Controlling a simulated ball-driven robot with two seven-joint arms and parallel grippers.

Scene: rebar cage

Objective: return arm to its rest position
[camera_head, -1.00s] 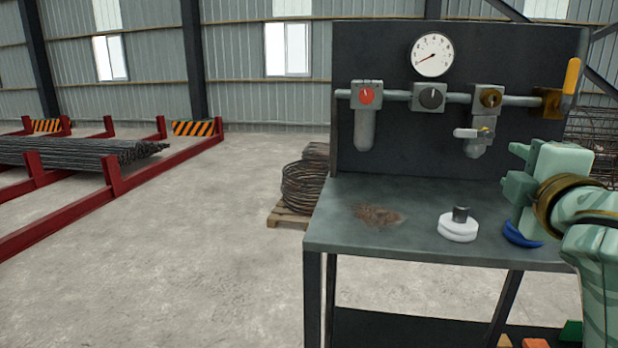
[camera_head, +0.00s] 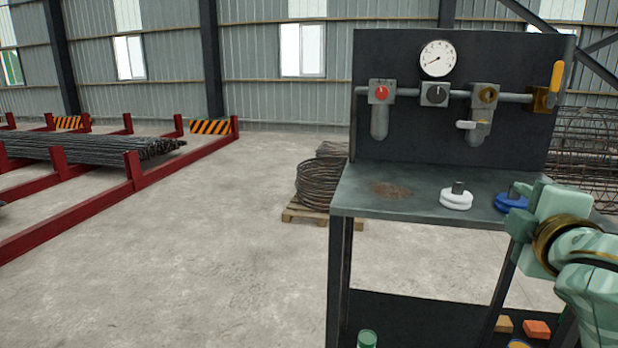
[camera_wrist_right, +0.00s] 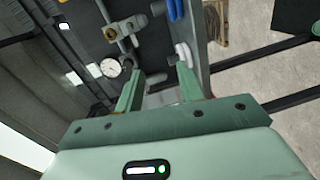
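My right arm comes in at the right edge of the head view, pale green with a brass-coloured ring. Its gripper (camera_head: 522,207) is in front of the workbench's right end, overlapping the blue round piece (camera_head: 508,202) in the picture. In the right wrist view the two green fingers (camera_wrist_right: 160,72) stand apart with nothing between them, so it is open and empty. The left gripper is in neither view.
The workbench (camera_head: 350,201) carries a white round piece (camera_head: 456,200) and a panel with a gauge (camera_head: 437,58), knobs and a yellow-handled valve (camera_head: 556,78). Wire coils (camera_head: 318,182) sit on a pallet (camera_head: 304,213). Red racks (camera_head: 100,204) hold rebar at left. Open floor lies between.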

